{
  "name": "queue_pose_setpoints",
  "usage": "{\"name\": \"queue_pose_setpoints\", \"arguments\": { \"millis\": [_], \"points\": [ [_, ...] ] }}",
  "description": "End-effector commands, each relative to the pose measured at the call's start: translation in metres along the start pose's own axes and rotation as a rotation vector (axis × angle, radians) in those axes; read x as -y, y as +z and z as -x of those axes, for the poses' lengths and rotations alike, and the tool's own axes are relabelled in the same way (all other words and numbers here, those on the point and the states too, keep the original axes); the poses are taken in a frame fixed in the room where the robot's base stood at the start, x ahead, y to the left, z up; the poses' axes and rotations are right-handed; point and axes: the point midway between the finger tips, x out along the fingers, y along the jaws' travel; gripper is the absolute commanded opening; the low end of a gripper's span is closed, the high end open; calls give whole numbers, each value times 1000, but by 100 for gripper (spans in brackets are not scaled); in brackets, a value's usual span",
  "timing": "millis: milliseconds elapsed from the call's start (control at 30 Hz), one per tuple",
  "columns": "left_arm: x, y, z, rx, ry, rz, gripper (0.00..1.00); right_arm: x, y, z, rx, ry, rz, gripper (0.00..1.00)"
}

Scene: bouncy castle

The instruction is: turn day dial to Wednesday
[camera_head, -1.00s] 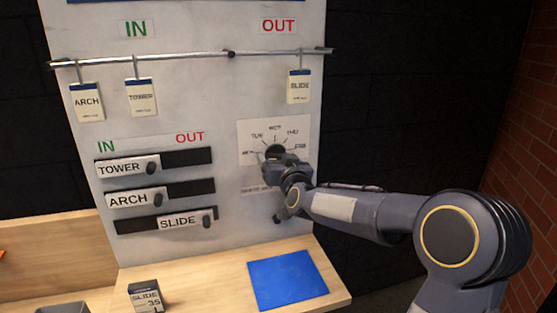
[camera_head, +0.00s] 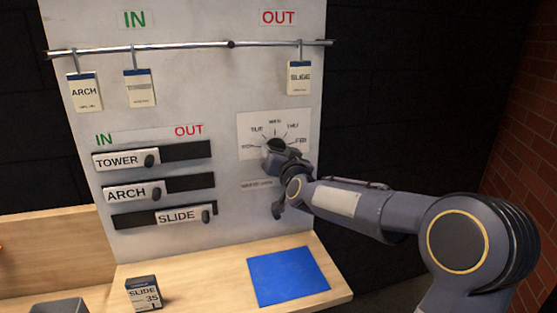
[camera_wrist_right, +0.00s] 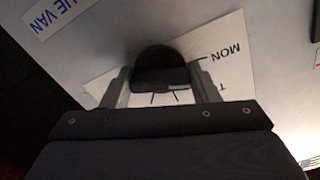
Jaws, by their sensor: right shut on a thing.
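The day dial is a dark round knob (camera_head: 276,145) on a white plate (camera_head: 249,126) marked with days such as TUE, WED, THU and FRI, on the upright board. My right gripper (camera_head: 278,158) is at the dial from below and covers part of it. In the right wrist view, the dark knob (camera_wrist_right: 158,62) sits between the two fingers of my right gripper (camera_wrist_right: 163,88), which is shut on it. MON shows beside the knob there. Which day the pointer marks is hidden. My left gripper is not in view.
Sliders for TOWER (camera_head: 118,161), ARCH (camera_head: 126,193) and SLIDE (camera_head: 177,217) are left of the dial. Tags hang from a rail (camera_head: 190,45) above. A blue mat (camera_head: 287,277) and a small SLIDE box (camera_head: 143,293) are on the wooden shelf below.

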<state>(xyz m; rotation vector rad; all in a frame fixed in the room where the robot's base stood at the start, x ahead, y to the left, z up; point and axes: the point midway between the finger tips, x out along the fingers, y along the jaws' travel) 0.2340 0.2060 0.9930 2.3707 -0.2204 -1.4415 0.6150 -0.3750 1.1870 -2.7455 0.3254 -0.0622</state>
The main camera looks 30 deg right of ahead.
Motion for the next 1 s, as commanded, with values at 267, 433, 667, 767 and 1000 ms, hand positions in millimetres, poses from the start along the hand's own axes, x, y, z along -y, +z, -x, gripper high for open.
{"name": "queue_pose_setpoints", "arguments": {
  "millis": [267, 433, 667, 767, 1000],
  "points": [
    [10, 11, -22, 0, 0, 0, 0, 0, 3, 0, -2, -1, -258, 32],
    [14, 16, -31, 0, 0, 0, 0, 0, 3, 0, -1, -1, -419, 32],
    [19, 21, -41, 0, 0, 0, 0, 1, 2, 0, 0, -1, -638, 32],
    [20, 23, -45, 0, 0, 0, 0, 1, 1, 0, -1, -1, -732, 32],
    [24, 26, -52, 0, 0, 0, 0, 2, 0, 0, 0, -1, -937, 32]
  ]
}}
